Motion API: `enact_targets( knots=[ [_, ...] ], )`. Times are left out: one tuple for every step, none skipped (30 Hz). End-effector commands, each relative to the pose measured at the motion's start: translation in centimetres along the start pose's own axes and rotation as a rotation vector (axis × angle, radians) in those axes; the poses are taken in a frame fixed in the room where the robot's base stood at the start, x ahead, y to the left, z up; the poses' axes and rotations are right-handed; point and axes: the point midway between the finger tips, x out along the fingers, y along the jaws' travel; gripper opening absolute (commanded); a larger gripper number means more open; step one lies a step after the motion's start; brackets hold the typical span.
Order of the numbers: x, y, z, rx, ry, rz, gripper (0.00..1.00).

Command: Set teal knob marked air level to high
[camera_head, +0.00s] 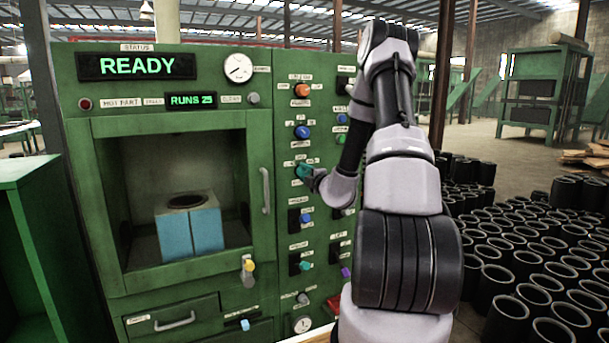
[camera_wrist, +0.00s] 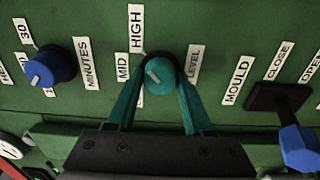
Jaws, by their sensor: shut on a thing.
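The teal knob (camera_wrist: 160,76) sits on the green panel in the wrist view, with the labels MID (camera_wrist: 122,72), HIGH (camera_wrist: 136,28) and LEVEL (camera_wrist: 193,64) around it. Its pale pointer mark is tilted to the upper left, roughly between MID and HIGH. My gripper (camera_wrist: 160,84) has one teal finger on each side of the knob and is shut on it. In the head view my gripper (camera_head: 311,174) meets the panel at mid height, largely hiding the knob. The air part of the label is not readable.
In the wrist view a blue MINUTES knob (camera_wrist: 48,67) is at left and a blue-ended black handle (camera_wrist: 298,143) at right. In the head view the display (camera_head: 137,66) reads READY. An orange knob (camera_head: 302,90) and blue knob (camera_head: 302,132) are above my gripper. Black sleeves (camera_head: 530,265) crowd the right floor.

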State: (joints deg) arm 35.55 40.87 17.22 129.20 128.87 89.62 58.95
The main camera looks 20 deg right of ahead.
Motion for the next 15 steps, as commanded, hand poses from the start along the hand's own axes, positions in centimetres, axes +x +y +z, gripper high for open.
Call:
enact_targets(
  knots=[
    [-0.04, -0.07, 0.09, 0.001, -0.002, -0.001, 0.0],
    [-0.05, -0.07, 0.09, 0.001, -0.002, -0.001, 0.0],
    [-0.05, -0.07, 0.1, 0.001, -0.002, -0.001, 0.0],
    [-0.05, -0.07, 0.1, 0.001, -0.002, -0.001, 0.63],
    [-0.05, -0.07, 0.09, 0.001, -0.002, -0.001, 0.74],
    [-0.05, -0.07, 0.09, 0.001, -0.002, -0.001, 0.81],
    [-0.04, -0.06, 0.08, 0.001, -0.002, -0.001, 0.81],
    [-0.04, -0.06, 0.07, 0.0, -0.002, -0.001, 0.81],
    [-0.03, -0.05, 0.06, 0.0, -0.001, -0.001, 0.81],
    [-0.03, -0.05, 0.05, 0.0, -0.001, -0.001, 0.81],
    [-0.03, -0.05, 0.04, 0.0, -0.001, -0.001, 0.81],
    [-0.03, -0.04, 0.04, 0.0, -0.001, -0.001, 0.81],
    [-0.02, -0.04, 0.03, 0.0, -0.001, -0.001, 0.81],
    [-0.03, -0.03, 0.03, 0.0, -0.001, -0.001, 0.81],
    [-0.1, -0.03, 0.03, 0.0, -0.001, -0.001, 0.81]
  ],
)
